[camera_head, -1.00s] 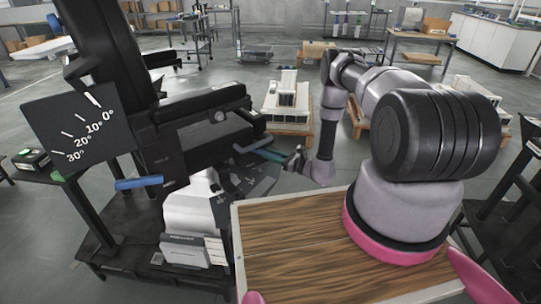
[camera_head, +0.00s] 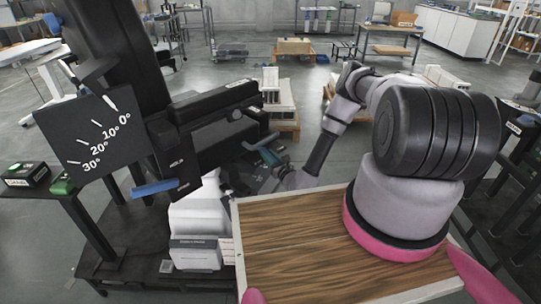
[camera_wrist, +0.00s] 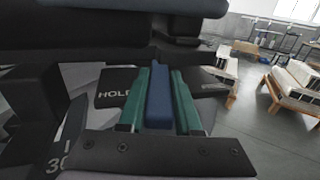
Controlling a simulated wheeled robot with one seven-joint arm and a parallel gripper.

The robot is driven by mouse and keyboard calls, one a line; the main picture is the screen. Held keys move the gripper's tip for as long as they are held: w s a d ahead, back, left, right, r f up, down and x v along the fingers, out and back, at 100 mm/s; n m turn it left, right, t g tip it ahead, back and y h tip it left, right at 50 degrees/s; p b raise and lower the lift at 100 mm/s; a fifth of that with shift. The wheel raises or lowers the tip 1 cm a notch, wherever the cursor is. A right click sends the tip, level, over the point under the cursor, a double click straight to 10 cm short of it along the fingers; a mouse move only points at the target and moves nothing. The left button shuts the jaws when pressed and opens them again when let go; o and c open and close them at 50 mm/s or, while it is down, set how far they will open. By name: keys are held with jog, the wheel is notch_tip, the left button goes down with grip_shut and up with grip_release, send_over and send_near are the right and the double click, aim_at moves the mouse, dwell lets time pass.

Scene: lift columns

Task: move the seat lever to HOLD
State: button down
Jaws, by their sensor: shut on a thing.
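A black seat unit (camera_head: 215,120) stands at the left of the head view. A blue lever (camera_head: 262,141) sticks out from its right side, and my gripper (camera_head: 268,154) is at that lever. In the wrist view the blue lever (camera_wrist: 159,97) lies between the green fingers of my gripper (camera_wrist: 160,95), which is shut on it. The word HOLD (camera_wrist: 112,95) shows on a dark plate just left of the fingers. The lever's root is hidden. A second blue handle (camera_head: 155,187) sticks out at the seat's lower left.
A dark dial board (camera_head: 92,135) marked 0° to 30° has a white pointer near 0°. A wood-topped board (camera_head: 300,245) lies in front of me. A pale pedestal (camera_head: 200,215) stands below the seat. White blocks on pallets (camera_head: 280,105) stand behind, with open floor around them.

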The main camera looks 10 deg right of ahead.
jog(key=shift+s+a+f+m+t+h, duration=0.15)
jog(key=shift+m+h, duration=0.2)
jog(key=shift+h, duration=0.25)
jog(key=shift+w+a+r+m+t+h, duration=0.15)
jog(key=shift+m+h, duration=0.2)
jog(key=shift+h, duration=0.25)
jog(key=shift+s+f, duration=0.1)
jog(key=shift+s, duration=0.05)
jog(key=c, duration=0.6)
grip_release()
jog(key=shift+a, duration=0.1)
jog(key=shift+s, duration=0.1)
jog(key=s+d, duration=0.2)
jog(key=s, duration=0.8)
jog(key=shift+s, duration=0.2)
jog(key=shift+s, duration=0.1)
